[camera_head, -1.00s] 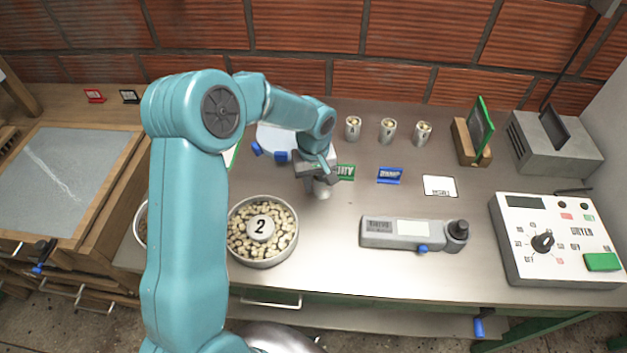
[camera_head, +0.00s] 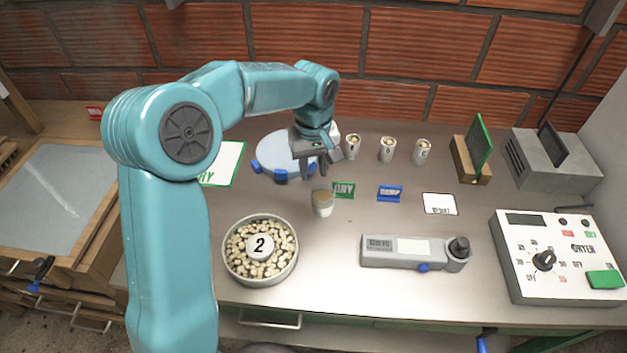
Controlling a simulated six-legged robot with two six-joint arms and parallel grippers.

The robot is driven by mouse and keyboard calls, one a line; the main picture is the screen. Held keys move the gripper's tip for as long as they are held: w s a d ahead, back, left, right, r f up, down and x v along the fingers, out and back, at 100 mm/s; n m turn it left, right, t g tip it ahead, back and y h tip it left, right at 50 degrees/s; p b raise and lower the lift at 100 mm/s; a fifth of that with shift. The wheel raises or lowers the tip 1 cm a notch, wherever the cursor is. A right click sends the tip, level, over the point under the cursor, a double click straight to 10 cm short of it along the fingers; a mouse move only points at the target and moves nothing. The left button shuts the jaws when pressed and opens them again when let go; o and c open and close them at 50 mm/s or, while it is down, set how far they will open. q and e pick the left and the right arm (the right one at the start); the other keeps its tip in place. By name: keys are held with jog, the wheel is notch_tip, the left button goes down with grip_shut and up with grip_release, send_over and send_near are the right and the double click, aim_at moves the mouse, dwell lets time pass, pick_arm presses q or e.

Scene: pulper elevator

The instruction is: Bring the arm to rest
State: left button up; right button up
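My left arm rises on the left side of the head view and reaches over the bench. Its gripper (camera_head: 319,169) hangs above and behind a small pale cup with a tan top (camera_head: 322,204). The fingers look parted, with nothing seen between them. The cup stands upright on the bench, apart from the gripper in the picture. My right gripper is not in view.
A round pan of beans with a "2" marker (camera_head: 260,272) sits front left of the cup. A grey handheld meter (camera_head: 400,252) and dryer control box (camera_head: 557,285) lie to the right. Several small labelled cups (camera_head: 388,149) stand behind. A blue-footed round plate (camera_head: 272,150) is behind the gripper.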

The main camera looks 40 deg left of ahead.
pick_arm(q)
jog(key=shift+r, duration=0.4)
